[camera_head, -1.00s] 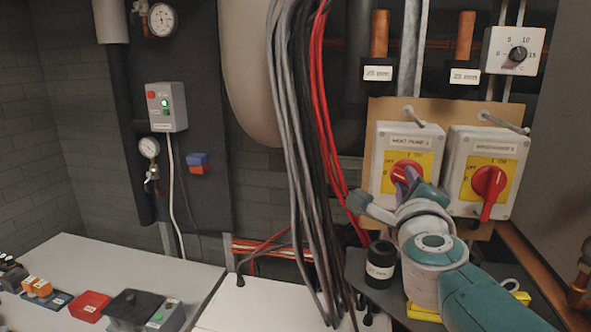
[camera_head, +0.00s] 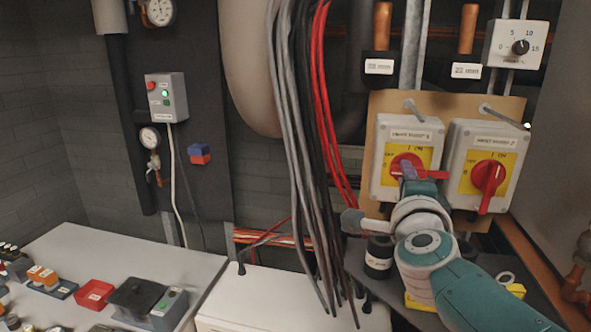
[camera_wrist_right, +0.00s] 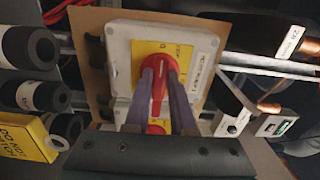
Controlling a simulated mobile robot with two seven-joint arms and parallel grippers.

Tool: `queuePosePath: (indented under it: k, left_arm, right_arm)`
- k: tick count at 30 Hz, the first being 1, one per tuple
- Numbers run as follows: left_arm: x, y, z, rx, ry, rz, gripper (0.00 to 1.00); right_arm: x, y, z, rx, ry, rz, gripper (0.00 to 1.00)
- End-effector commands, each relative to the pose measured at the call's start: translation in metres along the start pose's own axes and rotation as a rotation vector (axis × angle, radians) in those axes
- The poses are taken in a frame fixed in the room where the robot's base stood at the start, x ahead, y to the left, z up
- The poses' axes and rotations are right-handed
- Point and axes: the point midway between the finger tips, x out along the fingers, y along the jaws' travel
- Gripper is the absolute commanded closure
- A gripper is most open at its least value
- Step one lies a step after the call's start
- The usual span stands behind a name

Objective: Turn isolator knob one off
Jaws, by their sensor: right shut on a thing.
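The left isolator box (camera_head: 381,190) is grey with a yellow plate (camera_head: 424,155) and a red knob (camera_head: 400,163). The knob's long handle now lies about level, its far end out to the right. My right gripper (camera_head: 407,172) is in front of this knob, its purple fingers over part of it. In the right wrist view the red knob (camera_wrist_right: 158,88) sits between the two fingers (camera_wrist_right: 160,100), and my gripper is shut on it. The second isolator (camera_head: 509,150) stands to the right with its red handle (camera_head: 487,182) pointing down. My left gripper is not in view.
Grey, black and red cables (camera_head: 305,130) hang left of the boxes. A black cylinder (camera_head: 379,257) stands below the left box. A thermostat dial (camera_head: 516,46) is above the right box. A worktop with small parts (camera_head: 110,245) is at lower left.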

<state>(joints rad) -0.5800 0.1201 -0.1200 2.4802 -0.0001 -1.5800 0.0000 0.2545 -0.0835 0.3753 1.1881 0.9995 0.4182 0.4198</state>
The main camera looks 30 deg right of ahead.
Motion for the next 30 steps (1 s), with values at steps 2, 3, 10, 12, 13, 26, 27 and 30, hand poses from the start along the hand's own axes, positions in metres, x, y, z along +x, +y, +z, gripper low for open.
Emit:
queuePosePath:
  k: [2, 3, 10, 12, 13, 26, 27, 30]
  left_arm:
    - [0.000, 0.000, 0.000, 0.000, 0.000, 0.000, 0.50]
    - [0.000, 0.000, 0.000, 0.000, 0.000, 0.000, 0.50]
    - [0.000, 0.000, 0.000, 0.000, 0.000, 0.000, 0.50]
    - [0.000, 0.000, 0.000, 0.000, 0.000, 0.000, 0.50]
    - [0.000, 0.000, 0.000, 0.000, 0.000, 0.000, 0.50]
    - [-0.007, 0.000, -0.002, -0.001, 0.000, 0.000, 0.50]
    - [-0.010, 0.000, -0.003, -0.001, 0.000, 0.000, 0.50]
    - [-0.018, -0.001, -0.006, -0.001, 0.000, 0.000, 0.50]
  right_arm:
    - [0.000, 0.002, 0.000, -0.004, -0.002, 0.004, 1.00]
    - [0.000, 0.002, 0.000, -0.004, -0.002, 0.004, 1.00]
    - [0.000, 0.002, 0.000, -0.004, -0.002, 0.003, 0.65]
    - [0.000, 0.001, 0.000, -0.003, -0.002, 0.003, 0.57]
    - [0.000, 0.001, 0.000, -0.003, -0.002, 0.003, 0.54]
    - [-0.011, -0.001, 0.000, -0.003, -0.002, 0.003, 0.47]
    - [-0.018, -0.001, 0.000, -0.003, -0.003, 0.005, 0.47]
    - [-0.038, -0.002, 0.000, -0.004, -0.003, 0.006, 0.47]
